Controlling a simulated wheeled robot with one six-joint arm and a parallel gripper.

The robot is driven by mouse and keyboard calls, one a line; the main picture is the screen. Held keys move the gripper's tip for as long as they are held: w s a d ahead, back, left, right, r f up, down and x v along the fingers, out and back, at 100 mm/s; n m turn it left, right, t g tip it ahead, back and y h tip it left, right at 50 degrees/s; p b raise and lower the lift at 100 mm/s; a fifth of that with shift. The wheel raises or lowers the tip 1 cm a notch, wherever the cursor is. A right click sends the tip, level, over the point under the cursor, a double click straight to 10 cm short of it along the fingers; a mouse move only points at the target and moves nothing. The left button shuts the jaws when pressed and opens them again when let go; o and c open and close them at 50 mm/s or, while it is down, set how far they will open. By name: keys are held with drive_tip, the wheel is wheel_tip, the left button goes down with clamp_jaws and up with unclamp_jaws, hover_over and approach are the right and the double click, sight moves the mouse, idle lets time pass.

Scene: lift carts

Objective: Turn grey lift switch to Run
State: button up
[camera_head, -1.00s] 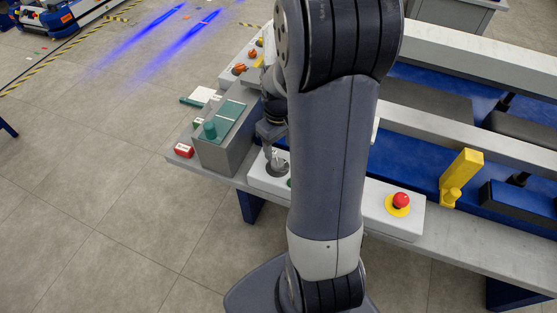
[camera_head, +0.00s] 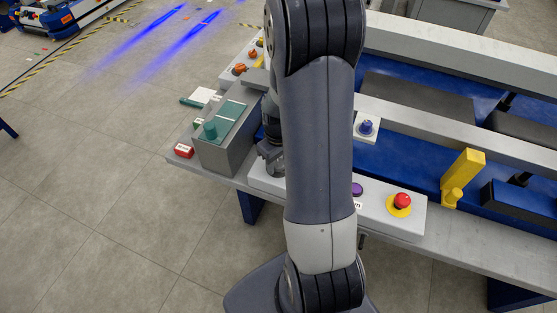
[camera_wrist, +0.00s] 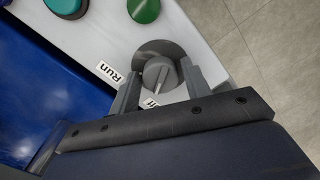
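The grey lift switch (camera_wrist: 157,74) is a round knob with a raised ridge on a dark grey round base, in the wrist view. A "Run" label (camera_wrist: 110,72) lies left of the base; a second label (camera_wrist: 151,103) below the knob is partly covered. My gripper (camera_wrist: 159,68) has one finger on each side of the knob, with small gaps showing, so it looks open around it. The ridge points roughly down toward the partly covered label. In the head view my gripper (camera_head: 271,156) is over the white panel (camera_head: 375,222), and my arm hides the switch.
Green (camera_wrist: 144,9) and teal (camera_wrist: 68,5) buttons sit close to the switch. A red emergency button (camera_head: 402,201), purple button (camera_head: 357,189) and blue knob (camera_head: 366,127) are right of my arm. A grey box with a green top (camera_head: 221,133) stands at the left.

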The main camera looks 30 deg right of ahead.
drive_tip(key=c, duration=0.7)
drive_tip(key=m+b, duration=0.1)
drive_tip(key=m, duration=0.5)
drive_tip(key=m+b, duration=0.1)
drive_tip(key=m, duration=0.5)
drive_tip(key=shift+a, duration=0.1)
idle(0.4)
drive_tip(key=o, duration=1)
